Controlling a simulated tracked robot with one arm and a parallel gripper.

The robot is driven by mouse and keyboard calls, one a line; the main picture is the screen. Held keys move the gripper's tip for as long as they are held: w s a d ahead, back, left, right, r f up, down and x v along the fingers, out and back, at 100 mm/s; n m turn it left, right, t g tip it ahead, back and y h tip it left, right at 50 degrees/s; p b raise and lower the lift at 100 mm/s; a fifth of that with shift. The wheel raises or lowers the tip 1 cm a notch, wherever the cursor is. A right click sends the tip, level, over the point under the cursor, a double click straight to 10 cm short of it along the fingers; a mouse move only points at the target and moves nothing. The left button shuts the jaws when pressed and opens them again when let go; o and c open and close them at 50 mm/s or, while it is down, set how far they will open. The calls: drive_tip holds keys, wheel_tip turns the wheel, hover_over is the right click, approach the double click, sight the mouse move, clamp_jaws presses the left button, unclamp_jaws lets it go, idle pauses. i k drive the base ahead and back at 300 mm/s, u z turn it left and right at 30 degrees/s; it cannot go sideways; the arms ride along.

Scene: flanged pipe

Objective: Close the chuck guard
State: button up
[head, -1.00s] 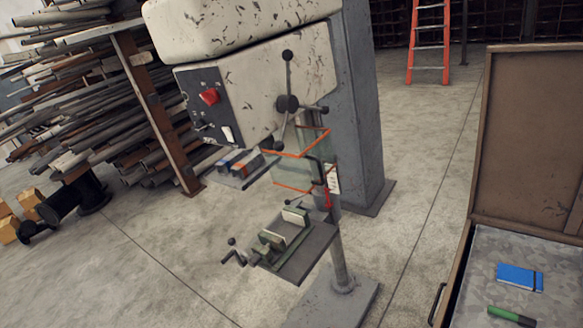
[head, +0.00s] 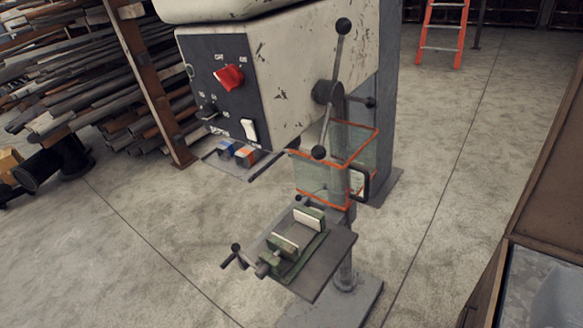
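The chuck guard (head: 322,179) is a clear box-like shield with orange edges, below the right side of the drill press head (head: 290,75). A black handle (head: 366,183) is on its right side. I cannot tell for certain how far it stands open. The chuck is not clearly visible. The feed lever (head: 329,92), with black ball ends, hangs in front of the guard's upper edge. The drill table (head: 335,262) with a green vise (head: 290,245) is below the guard. My gripper is not in view.
A control panel with a red switch (head: 229,77) faces left. A small shelf (head: 235,163) with coloured items sits behind. A pipe rack (head: 90,80) fills the left. A brown case (head: 545,190) bounds the right; an orange ladder (head: 445,30) stands behind. Concrete floor between is clear.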

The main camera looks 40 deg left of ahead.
sight(355, 166)
drive_tip(key=u, duration=0.6)
drive_tip(key=i, duration=1)
drive_tip(key=z, duration=0.05)
